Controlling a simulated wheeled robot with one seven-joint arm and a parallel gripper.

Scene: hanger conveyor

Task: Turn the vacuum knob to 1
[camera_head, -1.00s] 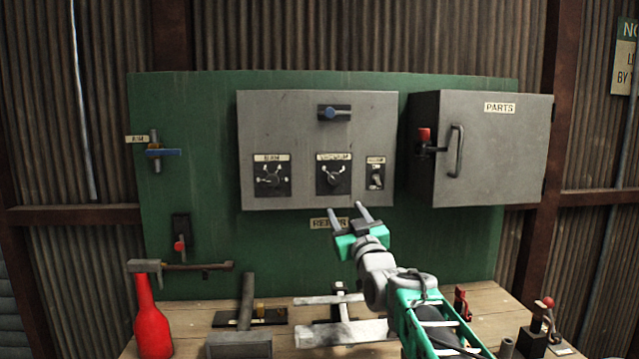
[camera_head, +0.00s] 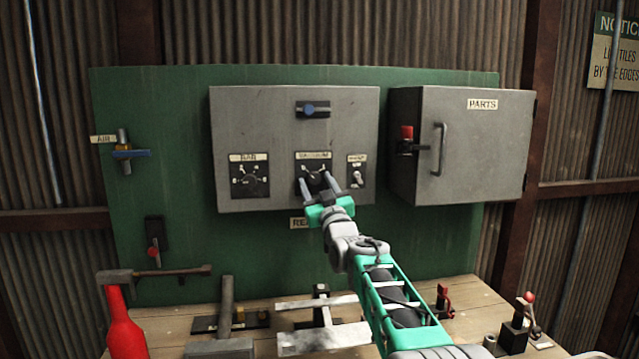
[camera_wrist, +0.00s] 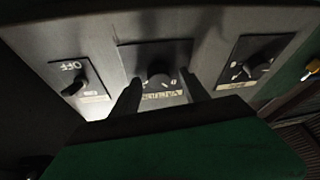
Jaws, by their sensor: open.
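The vacuum knob (camera_head: 315,176) is a dark round knob on a black plate, under a label reading VACUUM, in the lower middle of the grey panel (camera_head: 230,115). It also shows in the wrist view (camera_wrist: 159,80), where the panel appears upside down. My gripper (camera_head: 315,183) is open, with one finger on each side of the knob. In the wrist view the fingers (camera_wrist: 160,92) reach up to either side of it; I cannot tell whether they touch it. The fingers hide part of the dial, and I cannot tell which number the knob points to.
Another dial (camera_head: 249,181) sits left of the vacuum dial, and a small switch (camera_head: 357,176) close on its right. The grey PARTS cabinet (camera_head: 470,150) juts out at right.

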